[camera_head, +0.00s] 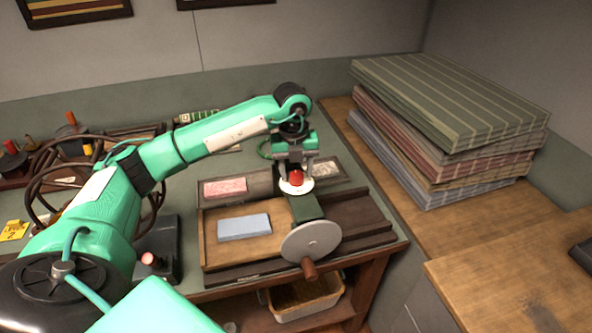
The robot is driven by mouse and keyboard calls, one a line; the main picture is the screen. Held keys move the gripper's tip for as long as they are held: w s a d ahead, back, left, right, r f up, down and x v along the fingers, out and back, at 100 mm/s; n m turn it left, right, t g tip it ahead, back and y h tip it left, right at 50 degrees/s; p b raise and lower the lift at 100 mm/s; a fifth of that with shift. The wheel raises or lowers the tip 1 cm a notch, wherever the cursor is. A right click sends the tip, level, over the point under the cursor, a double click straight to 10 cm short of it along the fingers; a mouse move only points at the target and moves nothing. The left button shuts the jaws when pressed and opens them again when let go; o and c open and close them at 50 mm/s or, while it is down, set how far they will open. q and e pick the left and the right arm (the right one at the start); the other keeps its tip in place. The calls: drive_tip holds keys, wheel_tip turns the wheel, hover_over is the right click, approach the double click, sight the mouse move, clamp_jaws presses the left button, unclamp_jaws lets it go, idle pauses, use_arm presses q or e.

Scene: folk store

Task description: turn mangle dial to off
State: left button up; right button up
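The mangle dial is a red knob (296,178) on a round white plate (296,187), on the dark green block of the mangle near the middle of the head view. My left gripper (296,170) points down right over it. Its two grey fingers are apart, one on each side of the red knob, with what looks like a small gap; contact cannot be made out for sure. The dial's marks are too small to read. The mangle's wooden bed (234,253) lies below, with a grey crank wheel (311,242) at the front. My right gripper is not in view.
A blue-grey block (244,227) lies on the wooden bed. A tall stack of striped folded cloths (450,110) stands at the right. A dark spoked wheel (38,192) is behind my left arm. A basket (305,297) sits on the shelf below.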

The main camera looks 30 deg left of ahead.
sight(294, 174)
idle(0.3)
use_arm(q)
drive_tip(key=shift+r, duration=0.3)
drive_tip(key=r, duration=0.4)
drive_tip(key=r+b, duration=0.1)
drive_tip(key=r, duration=0.3)
drive_tip(key=r+b, duration=0.1)
drive_tip(key=r, duration=0.4)
drive_tip(key=shift+s+a+r, duration=0.1)
drive_tip(key=shift+s+a, duration=0.15)
